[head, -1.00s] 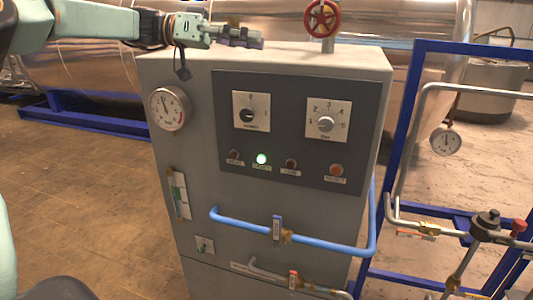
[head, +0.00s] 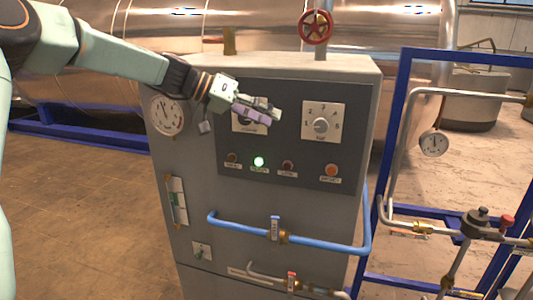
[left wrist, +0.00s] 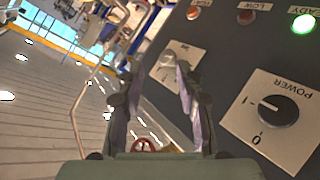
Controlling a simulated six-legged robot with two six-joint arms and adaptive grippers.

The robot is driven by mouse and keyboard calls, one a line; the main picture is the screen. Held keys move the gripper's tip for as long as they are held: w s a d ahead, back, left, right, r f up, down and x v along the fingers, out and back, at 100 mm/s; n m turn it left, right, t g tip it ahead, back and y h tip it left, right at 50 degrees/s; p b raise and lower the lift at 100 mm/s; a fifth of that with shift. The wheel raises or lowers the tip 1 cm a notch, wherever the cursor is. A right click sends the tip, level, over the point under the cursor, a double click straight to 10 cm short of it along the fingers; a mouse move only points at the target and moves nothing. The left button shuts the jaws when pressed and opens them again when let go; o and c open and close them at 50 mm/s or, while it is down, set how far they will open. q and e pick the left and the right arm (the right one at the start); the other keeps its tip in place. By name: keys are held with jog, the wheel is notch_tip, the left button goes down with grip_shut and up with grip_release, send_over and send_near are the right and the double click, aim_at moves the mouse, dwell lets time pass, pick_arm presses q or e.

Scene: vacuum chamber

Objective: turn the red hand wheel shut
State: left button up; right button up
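The red hand wheel (head: 316,27) stands upright on a grey pipe above the grey cabinet's top. Its spokes and rim show clearly in the head view. In the left wrist view the wheel (left wrist: 146,146) is small and low, seen between the fingers. My left gripper (head: 274,113) is in front of the cabinet's dark panel, below and left of the wheel and apart from it. It partly covers the power knob in the head view. In the left wrist view the gripper's fingers (left wrist: 158,70) stand apart with nothing between them. My right gripper is not in view.
The grey cabinet (head: 200,215) carries a selector knob (head: 321,125), a green light (head: 259,161), a gauge (head: 167,114) and a blue pipe (head: 330,246). A blue frame (head: 393,125) with pipework stands at the right. A large shiny tank (head: 200,40) lies behind. The left floor is open.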

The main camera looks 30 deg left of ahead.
pick_arm(q)
notch_tip(320, 180, down, 9)
jog(key=n+y+b, duration=0.1)
jog(key=n+y, duration=0.1)
jog(key=shift+w+d, duration=0.35)
jog(key=shift+d, duration=0.1)
jog(key=shift+r, duration=0.1)
